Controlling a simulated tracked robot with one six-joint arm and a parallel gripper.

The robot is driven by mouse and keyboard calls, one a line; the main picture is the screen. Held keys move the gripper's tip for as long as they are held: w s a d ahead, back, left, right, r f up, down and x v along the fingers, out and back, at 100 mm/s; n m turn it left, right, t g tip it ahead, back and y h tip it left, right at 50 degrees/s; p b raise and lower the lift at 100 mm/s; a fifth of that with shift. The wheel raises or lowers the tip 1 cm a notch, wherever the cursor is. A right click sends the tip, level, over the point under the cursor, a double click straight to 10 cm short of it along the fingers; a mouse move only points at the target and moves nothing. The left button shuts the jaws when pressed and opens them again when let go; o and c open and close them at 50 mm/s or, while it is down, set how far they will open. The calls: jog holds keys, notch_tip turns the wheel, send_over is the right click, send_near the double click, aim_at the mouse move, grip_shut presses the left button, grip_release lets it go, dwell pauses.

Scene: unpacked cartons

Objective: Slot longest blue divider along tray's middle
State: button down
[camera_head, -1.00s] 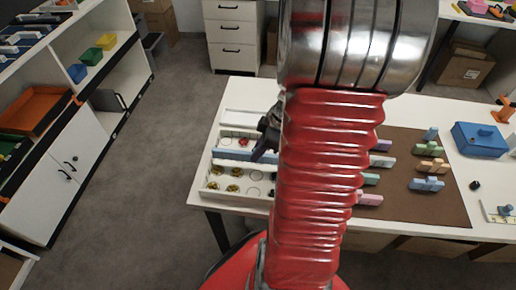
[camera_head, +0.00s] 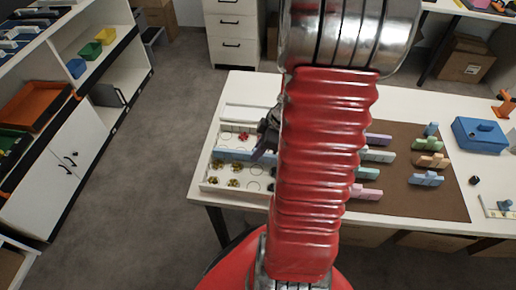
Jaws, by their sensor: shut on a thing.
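The white tray (camera_head: 206,183) lies at the left end of the table, with round marks and small gold and red pieces in it. A long light-blue divider (camera_head: 232,154) runs left to right across the tray's middle. My gripper (camera_head: 258,155) is over the tray, dark and small, shut on the divider. My red arm hides the tray's right part and the divider's right end. I cannot tell whether the divider is fully seated.
A brown mat (camera_head: 400,196) to the right holds several coloured blocks. A blue box (camera_head: 480,137) stands at the table's right. A shelf unit (camera_head: 85,120) stands at the left, across open floor.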

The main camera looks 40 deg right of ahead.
jog(key=shift+f, duration=0.25)
jog(key=c, duration=1.7)
grip_release()
jog(key=shift+r, duration=0.15)
jog(key=v, duration=1.3)
jog(key=shift+s+d+r, duration=0.1)
jog(key=shift+s+r, duration=0.05)
jog(key=shift+r, duration=0.05)
